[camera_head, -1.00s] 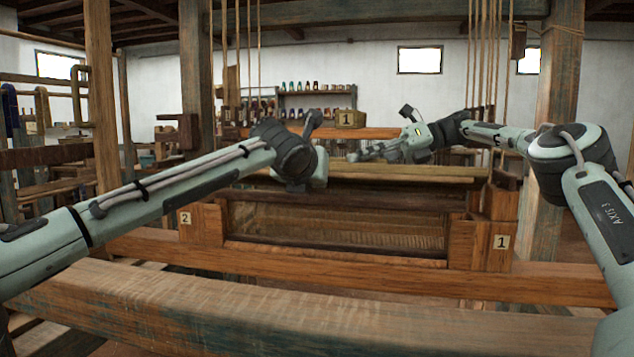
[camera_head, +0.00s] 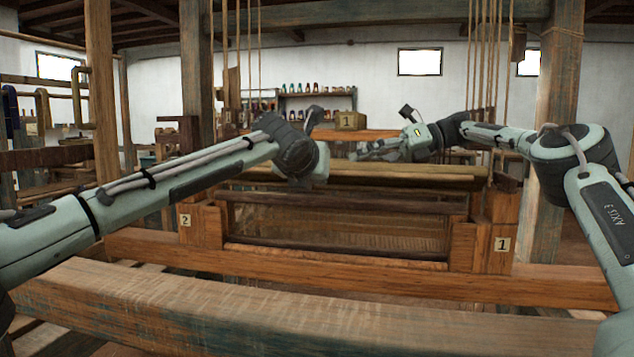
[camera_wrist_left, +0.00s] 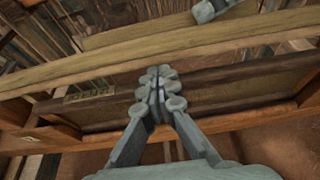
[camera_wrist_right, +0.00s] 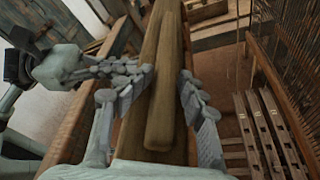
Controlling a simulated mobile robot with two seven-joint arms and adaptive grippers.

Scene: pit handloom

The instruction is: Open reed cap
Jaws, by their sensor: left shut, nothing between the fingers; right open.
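A long wooden bar, which looks like the reed cap (camera_head: 410,168), lies across the loom's frame in the head view. In the right wrist view the bar (camera_wrist_right: 165,115) has a rounded end and runs between the spread fingers of my right gripper (camera_wrist_right: 155,85), which is open around it. I cannot tell whether the fingers touch it. My left gripper (camera_wrist_left: 158,82) is shut and empty in the left wrist view, in front of a wooden beam (camera_wrist_left: 90,72) and over a dark rail. Its fingertips are hidden behind the wrist in the head view.
Wooden end blocks, labelled 2 (camera_head: 201,224) and 1 (camera_head: 483,245), flank the loom's frame. A thick front beam (camera_head: 250,305) spans the foreground. Hanging cords (camera_head: 480,60) and upright posts stand near both arms. Slatted treadles (camera_wrist_right: 265,130) lie below at right.

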